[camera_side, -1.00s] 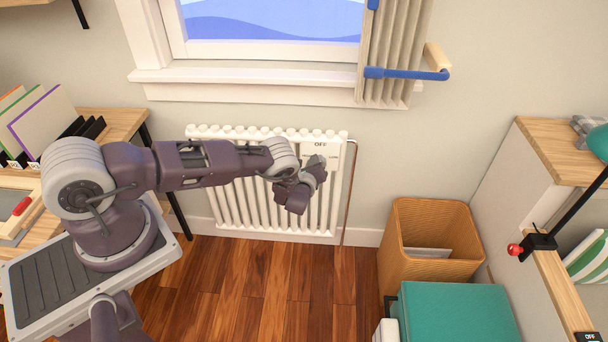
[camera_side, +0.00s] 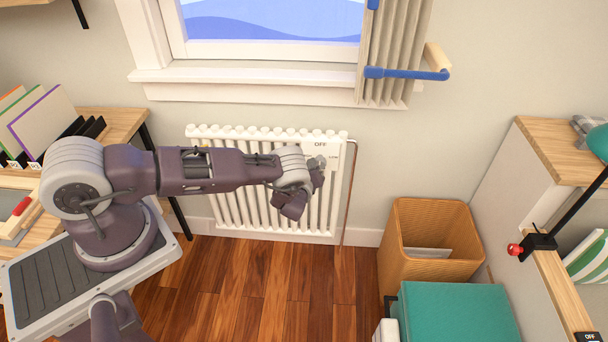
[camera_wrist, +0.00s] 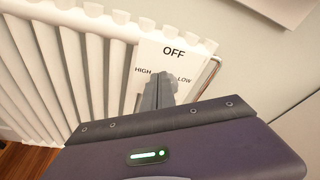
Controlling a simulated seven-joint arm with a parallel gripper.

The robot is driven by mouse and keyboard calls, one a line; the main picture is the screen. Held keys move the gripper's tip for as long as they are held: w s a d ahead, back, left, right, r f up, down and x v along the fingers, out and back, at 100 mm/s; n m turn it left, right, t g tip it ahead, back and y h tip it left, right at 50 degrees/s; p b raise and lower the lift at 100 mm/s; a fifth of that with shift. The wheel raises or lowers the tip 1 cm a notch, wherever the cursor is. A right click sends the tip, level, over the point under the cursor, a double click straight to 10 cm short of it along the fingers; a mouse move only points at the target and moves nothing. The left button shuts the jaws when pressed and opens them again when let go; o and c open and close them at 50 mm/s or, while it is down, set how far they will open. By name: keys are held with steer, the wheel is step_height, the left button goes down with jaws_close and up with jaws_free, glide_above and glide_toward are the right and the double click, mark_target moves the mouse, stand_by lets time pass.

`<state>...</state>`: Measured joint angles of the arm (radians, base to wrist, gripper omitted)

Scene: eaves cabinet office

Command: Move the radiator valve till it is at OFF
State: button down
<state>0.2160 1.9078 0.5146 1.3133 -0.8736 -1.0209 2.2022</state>
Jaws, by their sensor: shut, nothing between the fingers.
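The white radiator (camera_side: 238,205) stands under the window. A pale plate (camera_side: 334,148) at its upper right carries the word OFF at the top and LOW at the right. In the wrist view the plate (camera_wrist: 150,54) reads OFF at the top, HIGH at the left and LOW at the right. My gripper (camera_side: 318,168) is at the plate with its fingers shut and nothing between them. In the wrist view my gripper's grey fingers (camera_wrist: 161,82) cover the middle of the plate, between HIGH and LOW. The valve's handle is hidden or merges with the fingers, so its setting and any contact are unclear.
A thin pipe (camera_side: 350,190) runs down the radiator's right side. A wicker bin (camera_side: 400,265) and a teal box (camera_side: 455,312) stand to the right. A curtain (camera_side: 395,55) and blue rail (camera_side: 410,73) are above. Wall right of the pipe is clear.

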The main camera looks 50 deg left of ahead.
steer(key=w+d+r+n+g+h, duration=0.2)
steer(key=d+r+n, duration=0.25)
steer(key=r, duration=0.45)
steer(key=w+d+r+n+g+h, duration=0.1)
steer(key=w+d+r+n, duration=0.1)
steer(key=d+r+n, duration=0.5)
steer(key=s+d+r+n+h, duration=0.2)
steer(key=s+r, duration=0.1)
steer(key=r, duration=0.4)
steer(key=s+d+r+n+g+h, duration=0.1)
steer(key=s+r, duration=0.2)
steer(key=r, duration=0.4)
steer(key=s+d+r+n+h, duration=0.2)
steer(key=s+r, duration=0.1)
steer(key=r, duration=0.4)
steer(key=s+d+r+n+g+h, duration=0.15)
steer(key=s+r, duration=0.35)
steer(key=s, duration=0.5)
steer(key=s+d+r+n+h, duration=0.1)
steer(key=s+d+r, duration=0.3)
steer(key=s, duration=0.5)
steer(key=s+a+n+g, duration=0.1)
steer(key=s+n, duration=0.2)
steer(key=s, duration=1.3)
steer(key=shift+s+a+f+y, duration=0.15)
steer(key=shift+s+a+y, duration=0.15)
steer(key=shift+y, duration=0.15)
